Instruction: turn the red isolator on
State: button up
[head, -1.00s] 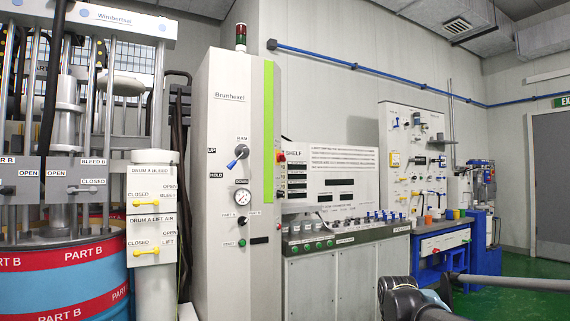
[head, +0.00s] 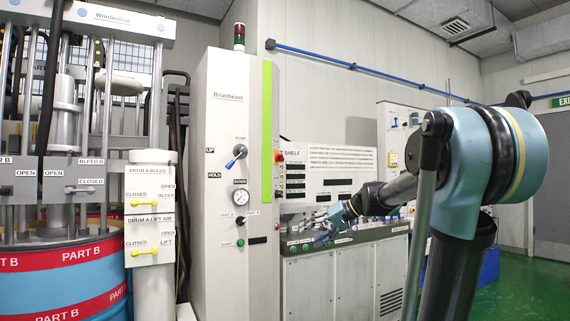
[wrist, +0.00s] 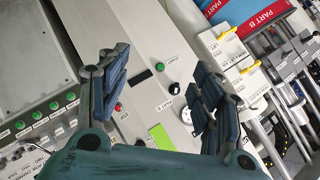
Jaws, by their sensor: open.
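A small red knob with a yellow part (head: 279,156) is on the side of the tall grey cabinet (head: 218,110), right of its green strip. I take it for the red isolator, though its setting is too small to tell. In the wrist view a small red control (wrist: 119,107) shows beside the left finger; I cannot tell if it is the same one. My gripper (head: 324,238) is open and empty, low in front of the control bench, below and right of the red knob. In the wrist view its fingers (wrist: 160,80) are spread, with the cabinet face beyond.
The cabinet front carries a blue-handled lever (head: 236,156), a gauge (head: 239,197) and a green button (head: 240,243). The bench (head: 340,270) has several green buttons and small levers. A blue and red drum (head: 70,275) and yellow-handled valves (head: 142,253) stand left.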

jog(key=w+a+r+t+y, duration=0.2)
jog(key=w+r+y, duration=0.3)
jog(key=w+r, duration=1.05)
jog(key=t+y, duration=0.3)
send_near(283, 158)
jog(key=x, duration=1)
jog(key=shift+w+d+f, duration=0.1)
jog(key=shift+w+d, duration=0.05)
jog(key=shift+w, duration=0.1)
jog(key=c, duration=1.1)
